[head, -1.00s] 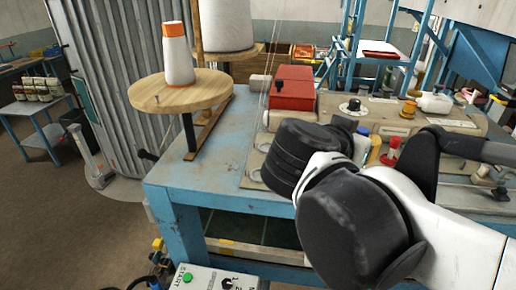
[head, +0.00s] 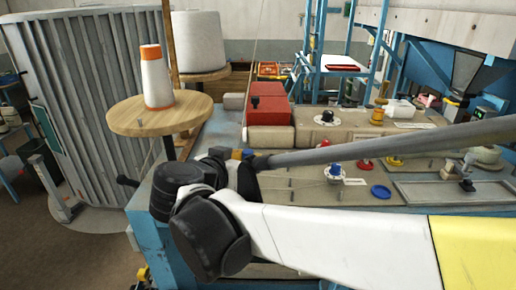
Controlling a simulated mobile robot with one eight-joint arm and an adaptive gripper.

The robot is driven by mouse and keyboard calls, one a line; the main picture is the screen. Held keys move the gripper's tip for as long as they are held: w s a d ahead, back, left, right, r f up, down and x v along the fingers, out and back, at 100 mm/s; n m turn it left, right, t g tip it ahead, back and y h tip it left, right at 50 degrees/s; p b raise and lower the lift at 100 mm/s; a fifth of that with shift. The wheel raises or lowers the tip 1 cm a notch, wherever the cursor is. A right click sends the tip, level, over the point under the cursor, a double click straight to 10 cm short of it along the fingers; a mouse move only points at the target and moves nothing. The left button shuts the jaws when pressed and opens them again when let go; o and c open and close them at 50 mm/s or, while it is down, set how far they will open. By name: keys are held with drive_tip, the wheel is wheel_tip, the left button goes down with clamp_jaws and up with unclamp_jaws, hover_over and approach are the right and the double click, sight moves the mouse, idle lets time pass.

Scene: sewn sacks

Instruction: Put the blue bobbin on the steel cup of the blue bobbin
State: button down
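A small blue piece (head: 335,170) stands on a round pale base on the beige machine top, right of my arm's black joints. A flat blue disc (head: 381,191) lies to its right and nearer. I cannot tell for certain which of these is the blue bobbin, or which part is its steel cup. A red piece (head: 365,165) and a yellow piece (head: 395,162) stand just behind them. My arm crosses the front of the view from the right. I cannot make out my gripper's fingers, and the arm hides part of the machine top.
A round wooden stand (head: 188,118) holds an orange-and-white cone (head: 157,80) at the left. A red box (head: 268,105) sits behind my arm. A framed grey plate (head: 450,192) lies at the right. A corrugated grey column (head: 90,100) stands far left.

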drive_tip(key=shift+a+f, duration=0.2)
drive_tip(key=shift+a, duration=0.1)
wheel_tip(320, 180, down, 4)
drive_tip(key=shift+f, duration=0.1)
drive_tip(key=shift+s, duration=0.1)
drive_tip(key=shift+f, duration=0.1)
drive_tip(key=c, duration=1.3)
unclamp_jaws()
